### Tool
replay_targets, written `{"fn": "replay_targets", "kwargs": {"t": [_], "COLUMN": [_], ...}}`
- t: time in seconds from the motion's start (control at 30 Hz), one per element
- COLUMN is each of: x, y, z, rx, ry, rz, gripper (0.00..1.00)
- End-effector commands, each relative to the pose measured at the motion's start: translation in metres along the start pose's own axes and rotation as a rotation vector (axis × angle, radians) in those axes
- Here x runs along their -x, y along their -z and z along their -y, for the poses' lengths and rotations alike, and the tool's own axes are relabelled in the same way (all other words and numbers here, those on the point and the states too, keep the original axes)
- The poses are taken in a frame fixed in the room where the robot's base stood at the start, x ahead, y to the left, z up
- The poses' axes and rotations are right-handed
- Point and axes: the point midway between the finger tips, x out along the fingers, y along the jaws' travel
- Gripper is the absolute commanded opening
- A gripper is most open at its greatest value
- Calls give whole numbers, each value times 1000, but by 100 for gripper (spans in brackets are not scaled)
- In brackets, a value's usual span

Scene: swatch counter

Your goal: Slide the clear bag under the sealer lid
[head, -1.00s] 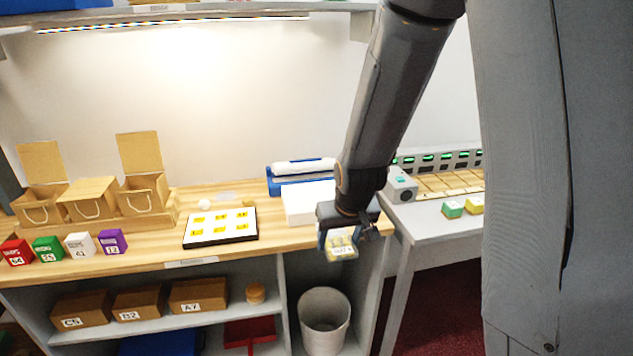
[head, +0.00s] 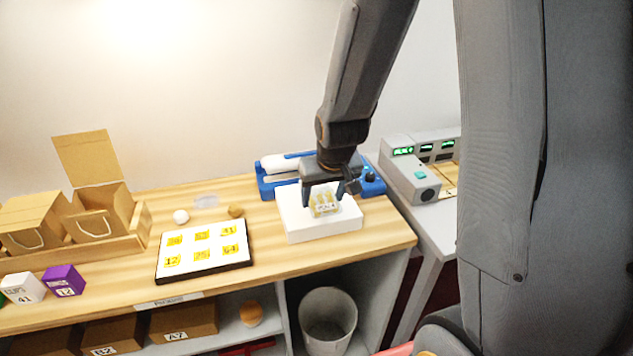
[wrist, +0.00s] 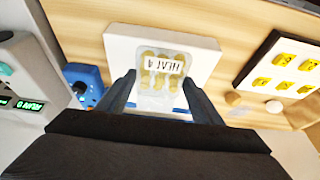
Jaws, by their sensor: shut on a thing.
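The clear bag (head: 324,203) holds yellowish pieces and has a white label reading roughly "HEAT 4". It also shows in the wrist view (wrist: 163,82). My gripper (head: 333,190) is shut on the bag and holds it at or just above the white block (head: 299,222) in front of the sealer. I cannot tell whether the bag touches the block. The sealer (head: 264,185) is blue with a white roll-like lid (head: 284,162) at the back of the counter. My gripper and arm hide its right middle part.
A tray of yellow numbered swatches (head: 163,250) lies left of the white block. A white ball (head: 181,217) and a brown knob-like piece (head: 236,211) lie behind it. Open cardboard boxes (head: 95,225) stand at left. A grey device (head: 411,172) stands right, on another table.

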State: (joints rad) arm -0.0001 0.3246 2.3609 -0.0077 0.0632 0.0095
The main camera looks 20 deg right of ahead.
Motion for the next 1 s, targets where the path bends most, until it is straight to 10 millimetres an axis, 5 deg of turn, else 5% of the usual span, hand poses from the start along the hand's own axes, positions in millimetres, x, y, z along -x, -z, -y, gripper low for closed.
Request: {"fn": "replay_targets", "kwargs": {"t": [0.6, 1.0], "x": [-33, -43], "y": [14, 42], "z": [0, 1], "rx": [1, 2], "ry": [0, 1], "rz": [0, 0], "gripper": [38, 38]}}
